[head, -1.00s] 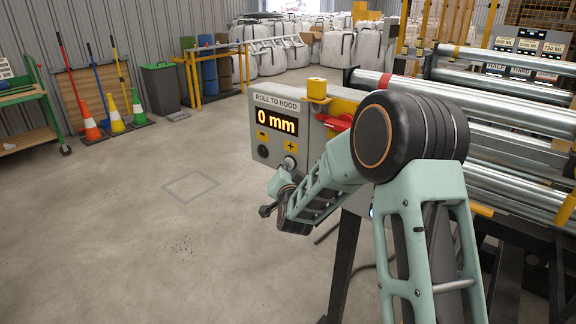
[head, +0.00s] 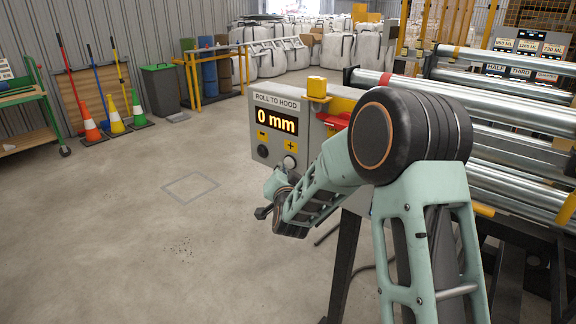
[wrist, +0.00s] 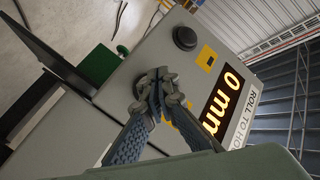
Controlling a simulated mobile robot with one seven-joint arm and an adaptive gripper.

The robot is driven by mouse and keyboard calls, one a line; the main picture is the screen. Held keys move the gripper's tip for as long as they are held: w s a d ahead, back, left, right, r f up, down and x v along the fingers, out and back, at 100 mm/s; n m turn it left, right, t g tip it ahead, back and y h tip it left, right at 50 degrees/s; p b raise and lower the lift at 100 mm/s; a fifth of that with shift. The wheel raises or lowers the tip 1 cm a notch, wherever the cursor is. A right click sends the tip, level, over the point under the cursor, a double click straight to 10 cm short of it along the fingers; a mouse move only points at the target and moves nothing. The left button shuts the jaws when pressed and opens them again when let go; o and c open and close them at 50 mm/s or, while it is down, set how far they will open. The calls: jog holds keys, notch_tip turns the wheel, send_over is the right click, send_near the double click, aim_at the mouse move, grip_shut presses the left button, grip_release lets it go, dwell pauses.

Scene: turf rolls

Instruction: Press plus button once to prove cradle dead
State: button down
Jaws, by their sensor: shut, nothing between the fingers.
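The grey control box (head: 330,105), labelled ROLL TO HOOD, carries a lit display (head: 276,121) reading "0 mm". Below the display are a yellow minus label (head: 262,135) above a black button (head: 263,151), and a yellow plus label (head: 290,146) above a pale round button (head: 290,162). In the wrist view, my gripper (wrist: 158,92) is shut and empty, its fingertips over the box face beside the black button (wrist: 186,38). The fingers cover the plus button area there; a bit of yellow shows between them. I cannot tell whether they touch. My fingertips are not clear in the head view.
A yellow-topped post (head: 317,88) and a red part (head: 337,121) sit on the box. Steel rollers (head: 500,90) fill the right side. Cones (head: 114,118) and a bin (head: 160,88) stand far left. The floor (head: 150,230) left of the box is clear.

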jog(key=shift+s+a+b, duration=0.3)
jog(key=shift+s+a, duration=0.5)
jog(key=shift+s, duration=0.2)
jog(key=shift+s+a+b, duration=0.3)
jog(key=shift+s+a, duration=0.5)
jog(key=shift+s, duration=0.2)
